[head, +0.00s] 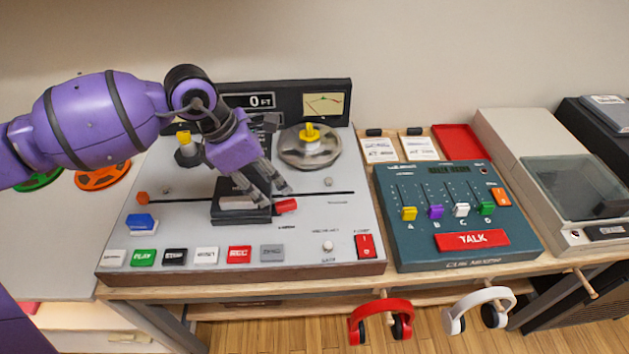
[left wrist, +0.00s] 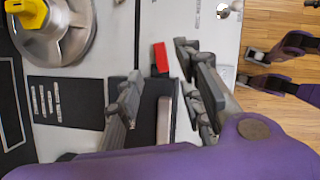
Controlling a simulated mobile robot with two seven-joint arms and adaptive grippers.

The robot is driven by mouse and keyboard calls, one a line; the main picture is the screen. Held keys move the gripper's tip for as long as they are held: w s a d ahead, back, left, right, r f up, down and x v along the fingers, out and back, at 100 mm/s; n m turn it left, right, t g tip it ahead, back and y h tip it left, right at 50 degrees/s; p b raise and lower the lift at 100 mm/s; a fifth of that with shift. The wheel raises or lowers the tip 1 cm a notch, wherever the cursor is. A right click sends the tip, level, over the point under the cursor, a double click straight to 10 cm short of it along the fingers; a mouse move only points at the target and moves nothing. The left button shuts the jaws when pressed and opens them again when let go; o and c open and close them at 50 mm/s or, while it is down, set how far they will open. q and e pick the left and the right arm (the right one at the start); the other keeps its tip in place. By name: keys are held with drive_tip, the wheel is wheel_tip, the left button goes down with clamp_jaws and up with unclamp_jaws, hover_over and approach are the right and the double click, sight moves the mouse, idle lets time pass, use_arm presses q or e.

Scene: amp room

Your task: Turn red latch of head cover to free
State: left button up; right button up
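The red latch (head: 287,205) is a small red block at the right side of the black head cover (head: 228,212), on the grey tape machine's top. In the left wrist view the latch (left wrist: 160,58) stands out beyond the cover (left wrist: 152,100). My left gripper (head: 279,190) reaches down over the cover from the upper left, its fingertips close to the latch. In the left wrist view its fingers (left wrist: 160,76) are apart, one on each side of the latch, with nothing held. I cannot tell whether either finger touches it. The gripper hides part of the cover.
The right reel with a yellow knob (head: 311,145) stands behind the latch. A row of buttons and a red switch (head: 364,246) line the machine's front. A teal TALK console (head: 455,220) stands to the right. Red headphones (head: 381,312) and white headphones (head: 478,303) hang at the front edge.

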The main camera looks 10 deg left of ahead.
sight(285, 203)
use_arm(q)
drive_tip(key=x, duration=0.7)
drive_tip(key=shift+s+f, duration=0.15)
drive_tip(key=shift+f, duration=0.15)
